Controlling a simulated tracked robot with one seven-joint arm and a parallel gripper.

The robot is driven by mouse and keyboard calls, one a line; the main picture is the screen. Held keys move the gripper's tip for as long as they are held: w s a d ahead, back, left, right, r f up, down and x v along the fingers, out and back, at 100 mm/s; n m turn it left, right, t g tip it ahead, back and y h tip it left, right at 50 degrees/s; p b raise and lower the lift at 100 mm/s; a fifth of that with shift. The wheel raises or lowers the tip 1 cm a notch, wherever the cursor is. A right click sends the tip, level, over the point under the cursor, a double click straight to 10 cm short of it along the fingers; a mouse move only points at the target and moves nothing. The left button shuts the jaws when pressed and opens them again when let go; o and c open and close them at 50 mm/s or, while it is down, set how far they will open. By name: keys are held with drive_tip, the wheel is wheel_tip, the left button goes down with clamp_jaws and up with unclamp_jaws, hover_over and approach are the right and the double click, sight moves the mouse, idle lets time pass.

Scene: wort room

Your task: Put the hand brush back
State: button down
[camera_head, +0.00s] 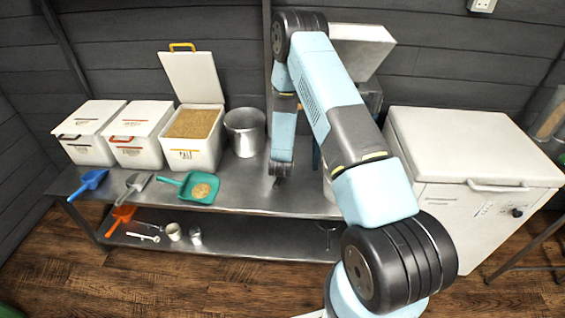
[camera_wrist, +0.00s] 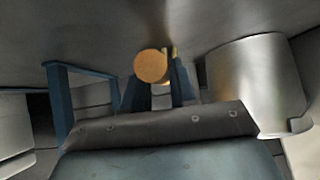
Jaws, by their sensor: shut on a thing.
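My gripper (camera_head: 281,168) is low over the steel bench, to the right of the metal pot. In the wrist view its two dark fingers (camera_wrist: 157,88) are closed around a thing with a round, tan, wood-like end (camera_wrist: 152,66). I take this to be the hand brush, held by its handle and seen end-on. Its bristles do not show in the wrist view. In the head view the brush cannot be made out; my arm and gripper cover that spot. I cannot tell whether it touches the bench.
The metal pot (camera_head: 245,132) stands close left of my gripper; it also shows in the wrist view (camera_wrist: 255,85). Left are white bins (camera_head: 140,148), one open with grain, and scoops (camera_head: 190,187) along the front edge. A white chest (camera_head: 465,150) stands right.

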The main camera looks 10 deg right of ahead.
drive_tip(key=c, duration=0.8)
unclamp_jaws()
drive_tip(key=v, duration=1.4)
drive_tip(key=s+r+n+g+y, duration=0.1)
drive_tip(key=s+r+y, duration=0.1)
drive_tip(key=r, duration=1.2)
drive_tip(key=s+r+n+g+y, duration=0.1)
drive_tip(key=s+r, duration=0.1)
drive_tip(key=r, duration=1.3)
drive_tip(key=s+d+r, duration=0.1)
drive_tip(key=s+r, duration=0.4)
drive_tip(key=s, duration=0.4)
drive_tip(key=s+d+r+n+g, duration=0.1)
drive_tip(key=s+d+r, duration=0.1)
drive_tip(key=s+r, duration=0.4)
drive_tip(key=s+d+r+g, duration=0.1)
drive_tip(key=s+r, duration=0.5)
drive_tip(key=s, duration=0.6)
drive_tip(key=shift+s+d+r, duration=0.25)
drive_tip(key=shift+s+d, duration=0.15)
drive_tip(key=shift+d, duration=0.3)
